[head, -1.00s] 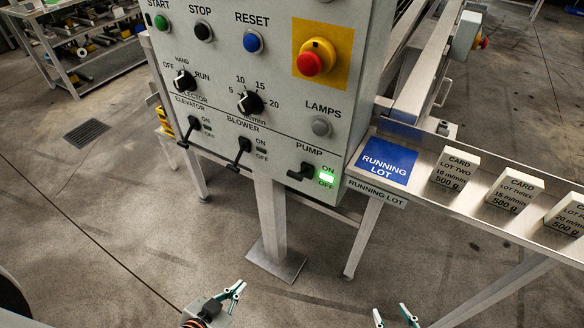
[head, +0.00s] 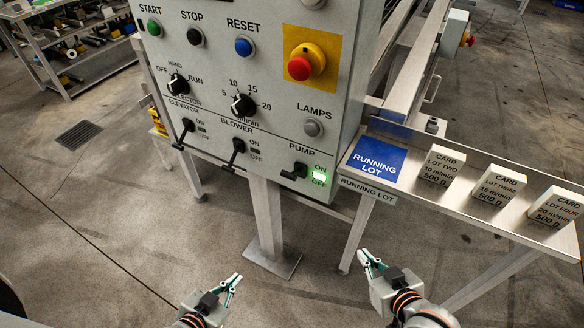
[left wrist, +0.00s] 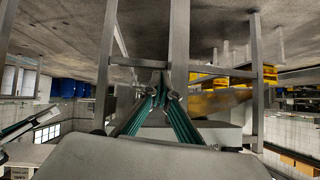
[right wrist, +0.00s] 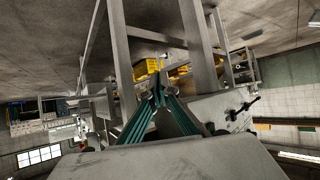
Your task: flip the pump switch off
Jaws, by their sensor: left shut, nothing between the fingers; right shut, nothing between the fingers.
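The pump switch (head: 294,171) is a black lever at the lower right of the grey control panel (head: 272,126), under the word PUMP. Beside it a green light (head: 319,177) is lit between the ON and OFF labels. The lever sticks out from the panel; its exact setting is hard to read. My left gripper (head: 234,283) is shut and empty, below and left of the switch, apart from the panel. My right gripper (head: 368,262) is shut and empty, below and right of the switch, also apart. Their fingertips also show in the left wrist view (left wrist: 160,88) and right wrist view (right wrist: 158,90).
The blower lever (head: 236,152) and elevator lever (head: 184,133) stand left of the pump switch, their indicators dark. A red emergency button (head: 300,68) is above. A metal shelf (head: 425,182) with cards juts out at right.

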